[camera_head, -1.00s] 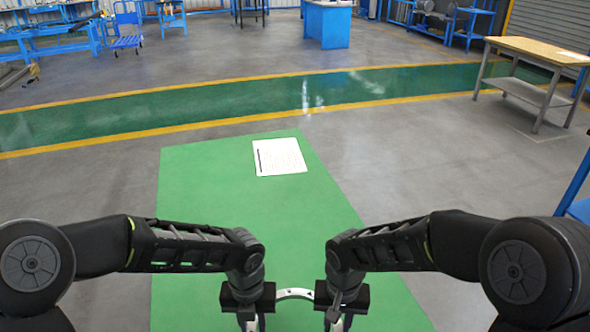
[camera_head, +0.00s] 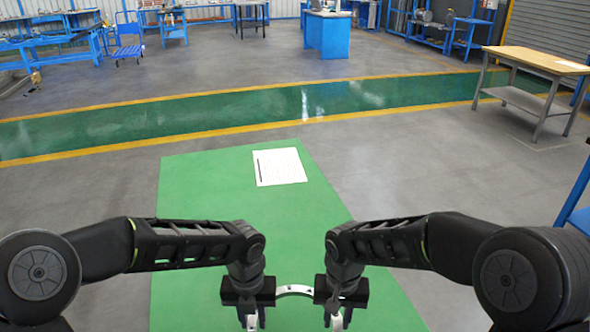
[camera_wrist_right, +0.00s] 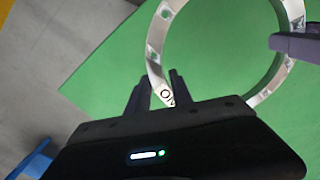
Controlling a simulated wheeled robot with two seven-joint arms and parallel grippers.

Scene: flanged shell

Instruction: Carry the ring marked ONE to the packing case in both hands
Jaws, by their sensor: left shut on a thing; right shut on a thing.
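The ring (camera_head: 295,290) is a pale metal hoop with holes, held in front of me between my two grippers. In the right wrist view the ring (camera_wrist_right: 156,45) shows the letters "ON" beside the right jaws; the rest of the marking is hidden. My left gripper (camera_head: 250,318) is shut on the ring's left side. My right gripper (camera_head: 338,318) is shut on its right side, and its fingers straddle the rim in the wrist view. The lower part of the ring is cut off or hidden in the head view. I see no packing case.
A green mat (camera_head: 210,210) lies on the grey floor ahead, with a white printed sheet (camera_head: 280,167) on it. A wood-topped table (camera_head: 535,60) stands at the right. A blue frame (camera_head: 577,200) is at the right edge. The green lane (camera_head: 240,112) beyond is clear.

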